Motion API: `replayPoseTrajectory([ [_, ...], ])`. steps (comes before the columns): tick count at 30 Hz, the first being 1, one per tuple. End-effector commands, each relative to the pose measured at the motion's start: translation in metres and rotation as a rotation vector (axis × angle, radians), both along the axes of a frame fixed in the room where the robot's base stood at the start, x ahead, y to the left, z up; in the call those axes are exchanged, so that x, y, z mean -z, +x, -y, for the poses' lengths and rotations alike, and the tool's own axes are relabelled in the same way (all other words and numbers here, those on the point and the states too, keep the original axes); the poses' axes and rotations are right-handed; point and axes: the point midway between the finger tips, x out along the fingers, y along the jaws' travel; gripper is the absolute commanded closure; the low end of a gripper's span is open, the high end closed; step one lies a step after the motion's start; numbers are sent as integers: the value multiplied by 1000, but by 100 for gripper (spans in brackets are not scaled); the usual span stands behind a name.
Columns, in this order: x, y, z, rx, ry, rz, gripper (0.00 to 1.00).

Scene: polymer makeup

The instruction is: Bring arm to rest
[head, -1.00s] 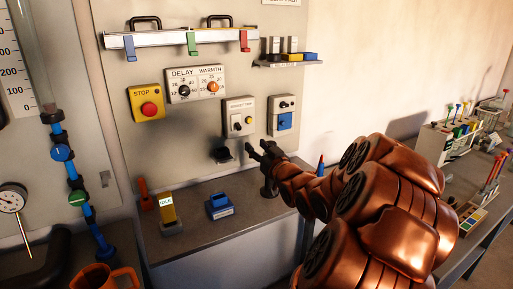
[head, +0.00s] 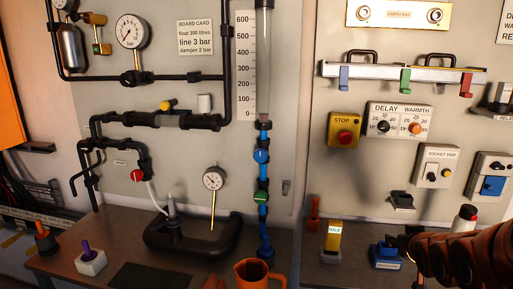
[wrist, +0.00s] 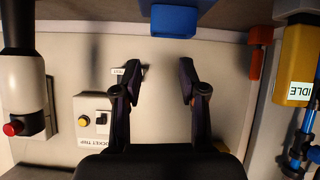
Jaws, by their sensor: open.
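My gripper (head: 400,242) is at the lower right of the head view, just beside a blue block (head: 384,257) on the bench. My copper-coloured arm runs off the right edge. In the wrist view my gripper (wrist: 161,76) is open, with two dark fingers apart and nothing between them. That view looks upside down. The blue block (wrist: 174,18) shows beyond the fingertips at its top edge. The panel with the socket trip box (wrist: 97,122) lies behind the fingers.
A yellow IDLE block (head: 333,236) and an orange-red piece (head: 313,212) stand left of the gripper. A white red-topped cylinder (head: 466,217) stands close by my arm. An orange mug (head: 252,273) is at the front. Blue piping (head: 262,185) rises at the middle.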

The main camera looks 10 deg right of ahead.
Motion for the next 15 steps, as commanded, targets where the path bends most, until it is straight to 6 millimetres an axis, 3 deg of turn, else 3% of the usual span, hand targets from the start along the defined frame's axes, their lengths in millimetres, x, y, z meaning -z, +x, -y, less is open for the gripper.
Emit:
replayPoseTrajectory([
  [1, 3, -4, -17, -11, 4, -57, 58],
  [8, 31, -50, -86, -24, 58, -340, 58],
  [15, 47, -122, -160, -59, 124, -628, 58],
])
